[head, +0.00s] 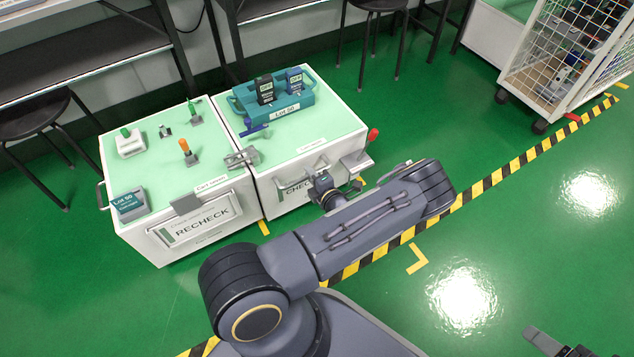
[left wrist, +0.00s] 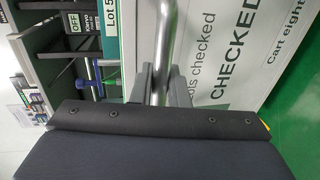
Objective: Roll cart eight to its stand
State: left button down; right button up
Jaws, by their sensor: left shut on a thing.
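Cart eight (head: 352,118) is the white cart with a pale green top and a "CHECKED" front panel; its name label (left wrist: 283,40) shows in the left wrist view. My left gripper (head: 322,184) is at the cart's front, partly hidden by my own arm. In the left wrist view, its fingers (left wrist: 162,78) are shut around the cart's metal handle tube (left wrist: 166,35). A teal "Lot 50" carrier (head: 285,110) with dark testers stands on the cart. The part of my right gripper (head: 556,344) in view is at the bottom right edge, away from the cart.
The "RECHECK" cart (head: 175,195) stands close against the left side. A red-knobbed lever (head: 373,135) is at the front right corner. Yellow-black tape (head: 495,178) crosses the open green floor, with a yellow corner mark (head: 417,260) nearby. A wire cage trolley (head: 575,60) and stools stand behind.

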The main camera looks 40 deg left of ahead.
pick_arm(q)
jog(key=x, duration=0.2)
jog(key=shift+w+a+r, duration=0.2)
jog(key=shift+a+r, duration=0.05)
jog(key=shift+a, duration=0.05)
jog(key=c, duration=1.5)
grip_release()
jog(key=shift+a, duration=0.15)
jog(key=p+v, duration=0.2)
jog(key=v, duration=0.6)
jog(key=shift+p, duration=0.3)
